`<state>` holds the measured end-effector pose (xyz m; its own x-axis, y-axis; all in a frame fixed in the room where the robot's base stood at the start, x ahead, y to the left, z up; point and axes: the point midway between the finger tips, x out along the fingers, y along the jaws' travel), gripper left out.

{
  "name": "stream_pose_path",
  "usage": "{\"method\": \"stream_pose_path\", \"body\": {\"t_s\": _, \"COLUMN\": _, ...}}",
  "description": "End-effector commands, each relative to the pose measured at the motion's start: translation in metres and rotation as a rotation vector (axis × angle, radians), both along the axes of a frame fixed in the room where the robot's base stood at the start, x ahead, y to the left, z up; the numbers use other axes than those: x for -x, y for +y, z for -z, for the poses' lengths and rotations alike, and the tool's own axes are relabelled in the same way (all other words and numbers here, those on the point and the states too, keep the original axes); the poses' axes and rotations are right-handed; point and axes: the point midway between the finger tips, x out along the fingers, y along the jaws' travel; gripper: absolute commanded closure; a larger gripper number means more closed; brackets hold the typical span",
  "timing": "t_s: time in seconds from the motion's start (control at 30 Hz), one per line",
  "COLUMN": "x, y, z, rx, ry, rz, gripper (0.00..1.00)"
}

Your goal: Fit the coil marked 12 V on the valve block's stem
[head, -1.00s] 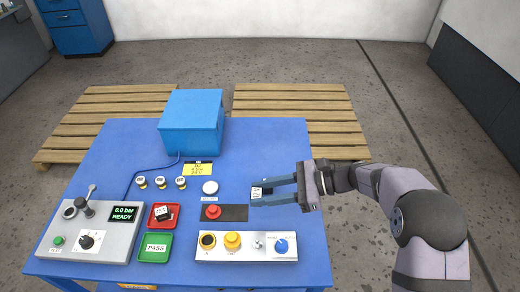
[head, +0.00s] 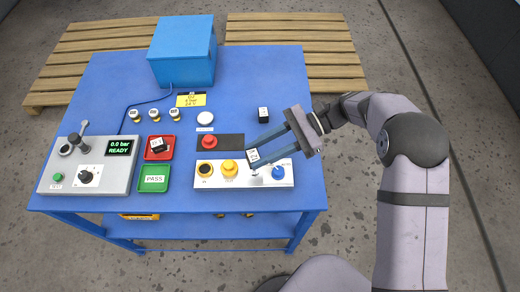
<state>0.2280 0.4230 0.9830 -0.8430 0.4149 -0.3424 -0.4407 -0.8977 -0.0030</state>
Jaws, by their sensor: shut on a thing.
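My gripper (head: 256,151) is shut on a small coil (head: 253,155) with a white label. The print looks like 12 V, but is too small to be sure. The gripper reaches in from the right and holds the coil above the white valve block (head: 241,182). A short metal stem (head: 254,175) shows just below the coil, close under it; I cannot tell whether they touch. The block also carries a yellow-ringed black part, a yellow knob and a blue knob. A second black coil with a white label (head: 263,114) stands on the blue table behind the gripper.
A red tray (head: 146,157) holds a black labelled part. A green PASS tray (head: 154,188) and a console (head: 116,181) reading 0.0 bar READY are on the left. A red button (head: 209,141) sits behind the block. A blue box (head: 183,55) stands at the back.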

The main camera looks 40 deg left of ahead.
Motion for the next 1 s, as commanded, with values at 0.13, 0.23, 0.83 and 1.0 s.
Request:
{"method": "stream_pose_path", "body": {"t_s": 0.13, "x": 0.0, "y": 0.0, "z": 0.013, "rx": 0.0, "ry": 0.0, "rz": 0.001, "gripper": 0.92}}
{"method": "stream_pose_path", "body": {"t_s": 0.23, "x": 0.0, "y": 0.0, "z": 0.019, "rx": 0.0, "ry": 0.0, "rz": 0.001, "gripper": 0.92}}
{"method": "stream_pose_path", "body": {"t_s": 0.83, "x": 0.0, "y": 0.0, "z": 0.025, "rx": 0.0, "ry": 0.0, "rz": 0.001, "gripper": 0.92}}
{"method": "stream_pose_path", "body": {"t_s": 1.0, "x": 0.0, "y": 0.0, "z": 0.025, "rx": 0.0, "ry": 0.0, "rz": 0.001, "gripper": 0.92}}
